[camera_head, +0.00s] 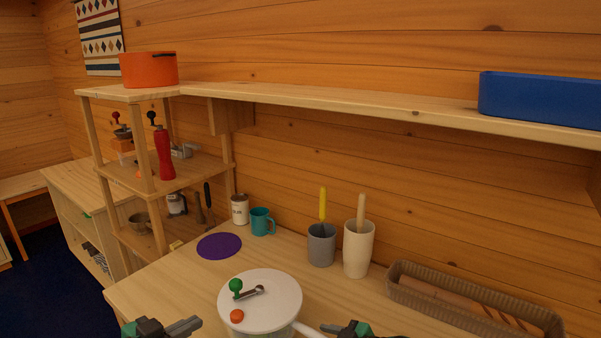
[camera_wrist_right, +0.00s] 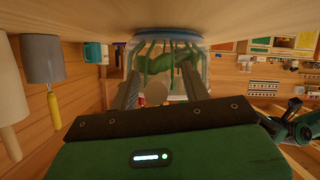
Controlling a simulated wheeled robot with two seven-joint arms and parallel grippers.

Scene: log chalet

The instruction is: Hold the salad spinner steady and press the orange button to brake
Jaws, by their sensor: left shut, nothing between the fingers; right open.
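The salad spinner (camera_head: 275,312) stands at the table's front edge, with a white lid, a crank with a green knob (camera_head: 236,286) and an orange button (camera_head: 237,316) on top. A white handle (camera_head: 309,331) juts from its right side. My left gripper (camera_head: 196,323) is shut and empty, left of the lid and apart from the button. My right gripper (camera_head: 328,328) is open beside the handle, partly cut off by the frame. In the right wrist view, the clear bowl (camera_wrist_right: 203,60) lies beyond the open fingers (camera_wrist_right: 160,72); contact is unclear. Something green shows through it.
Behind the spinner are a purple disc (camera_head: 219,246), a teal mug (camera_head: 262,222), a grey cup (camera_head: 321,245) and a cream cup (camera_head: 357,250). A long basket (camera_head: 470,309) lies at right. A wooden shelf rack (camera_head: 160,175) stands at left.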

